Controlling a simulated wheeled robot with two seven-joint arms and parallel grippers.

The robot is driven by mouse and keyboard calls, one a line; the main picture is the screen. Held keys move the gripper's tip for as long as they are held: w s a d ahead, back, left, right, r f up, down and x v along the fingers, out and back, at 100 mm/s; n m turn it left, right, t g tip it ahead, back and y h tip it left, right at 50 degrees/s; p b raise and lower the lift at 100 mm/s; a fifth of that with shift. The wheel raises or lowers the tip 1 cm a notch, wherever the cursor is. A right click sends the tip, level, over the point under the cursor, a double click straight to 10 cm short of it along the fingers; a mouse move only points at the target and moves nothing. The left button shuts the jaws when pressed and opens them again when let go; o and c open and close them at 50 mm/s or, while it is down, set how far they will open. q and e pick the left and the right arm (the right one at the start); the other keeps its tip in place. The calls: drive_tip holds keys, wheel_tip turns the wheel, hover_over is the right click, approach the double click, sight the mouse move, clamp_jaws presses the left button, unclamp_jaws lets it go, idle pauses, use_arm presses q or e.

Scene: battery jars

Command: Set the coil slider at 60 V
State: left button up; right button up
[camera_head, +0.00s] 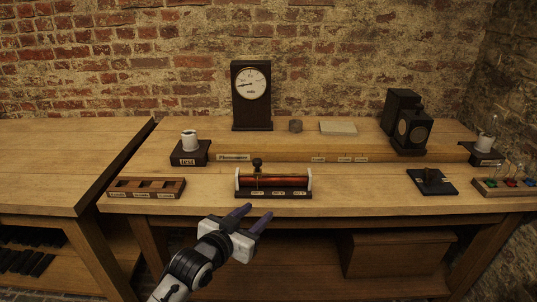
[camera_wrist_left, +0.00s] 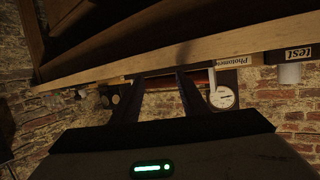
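The coil (camera_head: 285,181) is a reddish cylinder between two white end plates on a dark base, near the front edge of the bench. Its slider (camera_head: 257,163) has a black knob and stands on top, left of the coil's middle. Small white labels (camera_head: 278,193) run along the base, too small to read. My left gripper (camera_head: 261,209) is open and empty, in front of the bench edge and apart from the coil. In the left wrist view its dark fingers (camera_wrist_left: 163,84) are spread, with part of the red coil (camera_wrist_left: 200,78) behind them. My right gripper is not in view.
A dial meter (camera_head: 251,84) stands behind the coil. A wooden tray (camera_head: 146,188) and a white jar on a block (camera_head: 189,141) are at left. A dark lamp-like box (camera_head: 411,130), a black key (camera_head: 432,181) and coloured terminals (camera_head: 511,183) are at right. Bench beside the coil is clear.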

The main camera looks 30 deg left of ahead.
sight(257, 168)
use_arm(q)
drive_tip(key=w+a+r+n+t+y, duration=0.1)
drive_tip(key=w+a+r+t+y, duration=0.15)
drive_tip(key=w+a+r, duration=0.45)
drive_tip(key=shift+t+h, duration=0.35)
drive_tip(key=shift+h, duration=0.1)
drive_tip(key=w, duration=0.5)
drive_tip(key=w+r, duration=0.1)
drive_tip(key=w, duration=0.2)
clamp_jaws()
